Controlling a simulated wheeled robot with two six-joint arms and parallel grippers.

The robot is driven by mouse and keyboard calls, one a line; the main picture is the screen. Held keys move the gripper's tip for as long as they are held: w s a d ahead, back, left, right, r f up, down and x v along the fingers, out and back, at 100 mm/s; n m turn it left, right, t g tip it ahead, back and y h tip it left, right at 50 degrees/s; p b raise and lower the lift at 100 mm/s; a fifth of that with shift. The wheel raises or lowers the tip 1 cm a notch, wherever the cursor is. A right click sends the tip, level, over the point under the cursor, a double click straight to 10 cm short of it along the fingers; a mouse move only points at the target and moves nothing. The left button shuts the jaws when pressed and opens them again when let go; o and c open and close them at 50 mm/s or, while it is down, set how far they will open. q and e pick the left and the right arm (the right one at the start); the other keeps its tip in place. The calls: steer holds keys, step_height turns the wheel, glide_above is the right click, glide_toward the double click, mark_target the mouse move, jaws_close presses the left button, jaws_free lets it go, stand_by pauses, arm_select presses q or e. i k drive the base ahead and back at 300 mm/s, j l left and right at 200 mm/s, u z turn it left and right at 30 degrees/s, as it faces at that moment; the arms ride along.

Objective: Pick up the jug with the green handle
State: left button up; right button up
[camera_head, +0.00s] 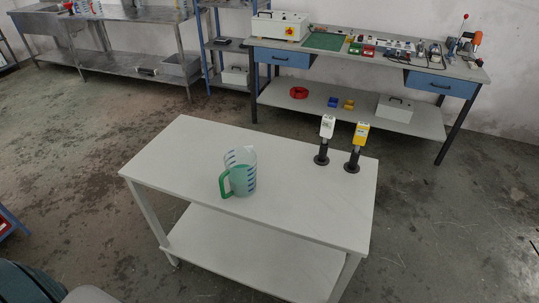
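Neither my left nor my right gripper shows in the head view. Nothing touches the jug except the tabletop.
A white device (327,127) and a yellow device (361,134) stand on black stands at the table's right back. The tabletop around the jug is clear. A workbench (345,58) with tools, a blue shelf rack and a metal bench stand behind.

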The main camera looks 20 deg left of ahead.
mark_target(240, 162)
steer(key=u, duration=0.95)
steer(key=l+u, duration=0.25)
steer(key=k+j, duration=0.05)
steer(key=j, duration=0.05)
